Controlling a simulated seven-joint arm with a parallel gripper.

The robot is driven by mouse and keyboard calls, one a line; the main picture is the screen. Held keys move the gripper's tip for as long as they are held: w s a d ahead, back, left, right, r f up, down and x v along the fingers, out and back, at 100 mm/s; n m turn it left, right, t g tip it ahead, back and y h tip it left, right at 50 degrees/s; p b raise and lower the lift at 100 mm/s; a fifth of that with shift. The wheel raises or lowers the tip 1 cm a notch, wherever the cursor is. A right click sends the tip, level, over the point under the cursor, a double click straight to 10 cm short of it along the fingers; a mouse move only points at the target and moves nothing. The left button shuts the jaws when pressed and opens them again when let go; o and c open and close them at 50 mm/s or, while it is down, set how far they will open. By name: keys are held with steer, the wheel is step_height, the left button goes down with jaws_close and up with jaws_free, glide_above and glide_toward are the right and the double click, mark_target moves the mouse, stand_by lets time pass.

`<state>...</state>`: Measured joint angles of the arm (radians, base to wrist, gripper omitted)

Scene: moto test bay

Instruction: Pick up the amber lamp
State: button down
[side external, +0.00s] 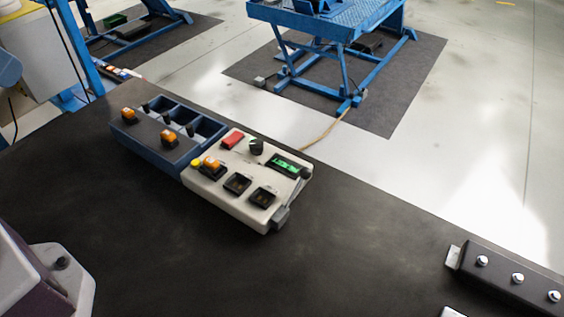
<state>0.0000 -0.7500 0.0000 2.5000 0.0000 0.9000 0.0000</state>
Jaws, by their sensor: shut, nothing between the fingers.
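Three amber lamps show in the side external view. One amber lamp (128,115) stands at the left end of the blue tray's (150,134) front ledge. A second amber lamp (168,138) stands farther right on the same ledge. A third amber lamp (211,163) sits on the beige panel box (232,206), in the left one of its row of black square sockets. The middle socket (237,183) and the right socket (262,197) look empty. My gripper is not in view.
The box also carries a yellow button (196,162), a red block (232,140), a black knob (256,147) and a green display (287,165). Dark pieces stand in the tray's compartments. A dark bar with silver buttons (517,278) lies lower right. The dark tabletop (180,265) in front is clear.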

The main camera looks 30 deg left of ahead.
stand_by(0.4)
steer(key=c, duration=0.8)
jaws_free()
steer(key=shift+c, duration=0.2)
